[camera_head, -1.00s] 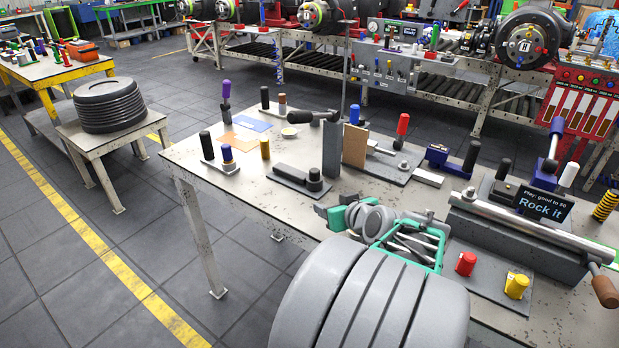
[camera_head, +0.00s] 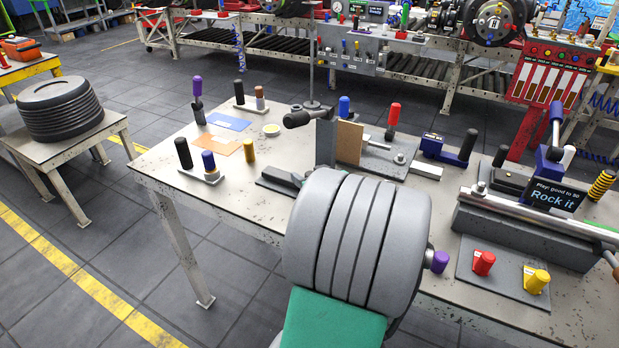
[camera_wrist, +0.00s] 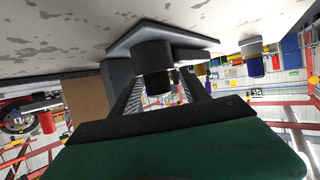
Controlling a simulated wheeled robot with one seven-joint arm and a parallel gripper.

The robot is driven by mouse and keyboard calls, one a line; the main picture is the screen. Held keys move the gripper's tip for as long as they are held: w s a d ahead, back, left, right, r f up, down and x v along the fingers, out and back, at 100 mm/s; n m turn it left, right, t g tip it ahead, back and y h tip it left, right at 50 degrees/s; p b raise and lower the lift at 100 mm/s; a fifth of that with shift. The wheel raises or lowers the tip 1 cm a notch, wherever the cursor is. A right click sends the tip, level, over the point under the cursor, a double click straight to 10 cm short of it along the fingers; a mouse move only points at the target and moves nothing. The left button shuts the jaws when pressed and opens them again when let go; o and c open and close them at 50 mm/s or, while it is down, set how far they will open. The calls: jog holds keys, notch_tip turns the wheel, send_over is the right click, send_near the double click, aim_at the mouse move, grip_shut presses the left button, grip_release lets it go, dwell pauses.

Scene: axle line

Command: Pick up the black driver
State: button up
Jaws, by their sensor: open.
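A short, thick black cylinder (camera_wrist: 153,65), probably the black driver, stands on a dark plate (camera_wrist: 188,40) in the wrist view, which shows the scene upside down. My gripper (camera_wrist: 162,86) is open. Its two fingers point toward the cylinder and lie to either side of it in the picture; I cannot tell whether they touch it. In the head view the plate's left end (camera_head: 276,181) shows, while my arm hides the cylinder and my gripper.
A grey upright plate (camera_head: 326,142) and a brown board (camera_head: 349,142) stand just behind my arm. Red (camera_head: 483,262) and yellow (camera_head: 537,279) knobs sit on a plate at right. A black-and-brown handle pair (camera_head: 250,98) stands farther back.

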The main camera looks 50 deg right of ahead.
jog(key=shift+x, duration=1.15)
jog(key=shift+s, duration=0.1)
grip_shut()
